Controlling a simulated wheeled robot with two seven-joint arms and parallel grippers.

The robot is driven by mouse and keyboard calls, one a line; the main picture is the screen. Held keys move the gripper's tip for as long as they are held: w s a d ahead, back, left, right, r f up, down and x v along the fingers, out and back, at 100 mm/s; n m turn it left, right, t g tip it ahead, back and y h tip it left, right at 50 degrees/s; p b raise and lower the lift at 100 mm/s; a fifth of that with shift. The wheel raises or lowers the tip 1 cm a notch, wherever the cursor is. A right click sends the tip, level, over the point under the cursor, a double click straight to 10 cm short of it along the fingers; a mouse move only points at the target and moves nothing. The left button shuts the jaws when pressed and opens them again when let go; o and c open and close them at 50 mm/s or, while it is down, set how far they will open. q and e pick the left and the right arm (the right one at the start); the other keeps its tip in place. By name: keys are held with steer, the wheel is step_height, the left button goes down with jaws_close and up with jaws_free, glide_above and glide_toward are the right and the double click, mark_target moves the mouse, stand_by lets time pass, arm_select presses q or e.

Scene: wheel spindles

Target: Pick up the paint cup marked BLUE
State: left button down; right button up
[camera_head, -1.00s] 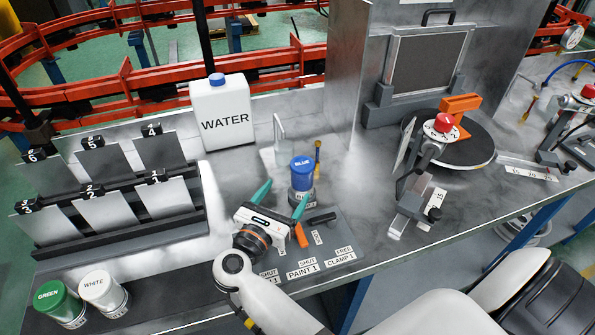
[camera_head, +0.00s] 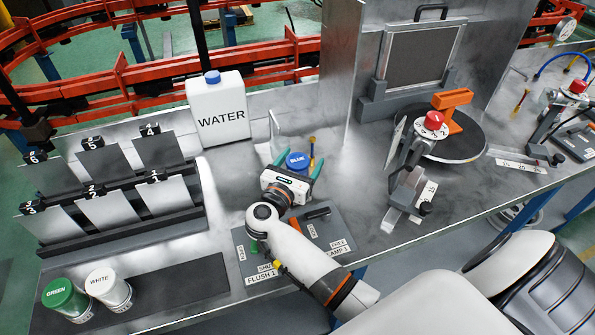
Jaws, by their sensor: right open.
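The paint cup marked BLUE (camera_head: 297,161) has a blue lid with white lettering. It stands at the middle of the bench, and its lower part is hidden behind my right gripper. My right gripper (camera_head: 299,157) is open, with one teal finger on each side of the cup's lid. I cannot tell whether either finger touches the cup. My left gripper is not in view.
A white WATER jug (camera_head: 218,108) stands behind and left of the cup. A control panel (camera_head: 322,228) with levers lies in front. A turntable (camera_head: 463,140) is at right. GREEN (camera_head: 66,297) and WHITE (camera_head: 108,287) cups stand at front left.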

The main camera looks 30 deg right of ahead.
steer(key=shift+c, duration=0.3)
steer(key=c, duration=1.2)
steer(key=shift+r, duration=0.1)
